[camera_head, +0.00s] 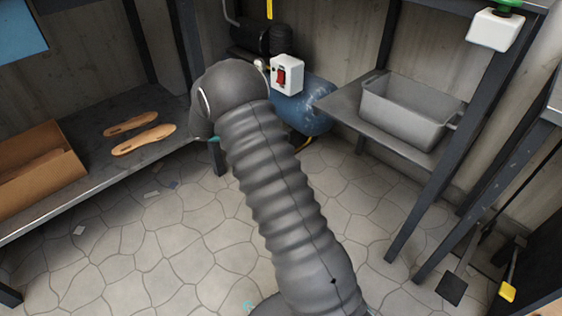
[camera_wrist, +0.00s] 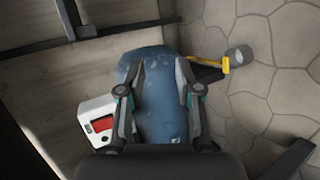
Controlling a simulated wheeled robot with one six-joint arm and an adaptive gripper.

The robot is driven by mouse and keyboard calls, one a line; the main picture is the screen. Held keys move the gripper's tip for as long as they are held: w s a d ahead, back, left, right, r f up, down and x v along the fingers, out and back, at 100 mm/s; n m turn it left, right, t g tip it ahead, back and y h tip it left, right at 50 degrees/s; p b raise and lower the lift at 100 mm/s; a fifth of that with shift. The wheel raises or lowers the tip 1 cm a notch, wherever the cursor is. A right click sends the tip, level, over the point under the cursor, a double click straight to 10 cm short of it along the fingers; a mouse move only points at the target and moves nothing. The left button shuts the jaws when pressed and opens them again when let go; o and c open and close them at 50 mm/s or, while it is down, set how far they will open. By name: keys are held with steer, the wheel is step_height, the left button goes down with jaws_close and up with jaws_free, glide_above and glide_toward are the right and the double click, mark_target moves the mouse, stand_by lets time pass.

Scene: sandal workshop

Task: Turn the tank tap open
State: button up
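The blue tank (camera_head: 312,108) lies low against the back wall in the head view, partly hidden by my arm. It fills the middle of the wrist view (camera_wrist: 160,108). My gripper (camera_wrist: 159,66) is open and empty, with its two fingers spread over the tank in the picture. I cannot tell how far it is from the tank. In the head view my gripper is hidden behind my arm. I cannot make out the tap clearly. A yellow part (camera_wrist: 210,63) with a grey round end sticks out beside the tank, and I cannot tell what it is.
A white box with a red switch (camera_head: 287,76) is close to the tank; it also shows in the wrist view (camera_wrist: 100,122). A shelf with a grey bin (camera_head: 405,112) is at the right. A bench with soles (camera_head: 144,139) and a cardboard box (camera_head: 38,165) is left.

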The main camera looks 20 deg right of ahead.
steer(key=w+a+f+n+t+h, duration=0.1)
steer(key=w+f+n+t+h, duration=0.2)
steer(key=f, duration=1)
steer(key=w+a+f+n+t+h, duration=0.1)
steer(key=w+a+f+t, duration=0.2)
steer(key=f, duration=1)
steer(key=b+x, duration=0.1)
steer(key=x, duration=1.4)
steer(key=shift+w, duration=0.35)
jaws_close()
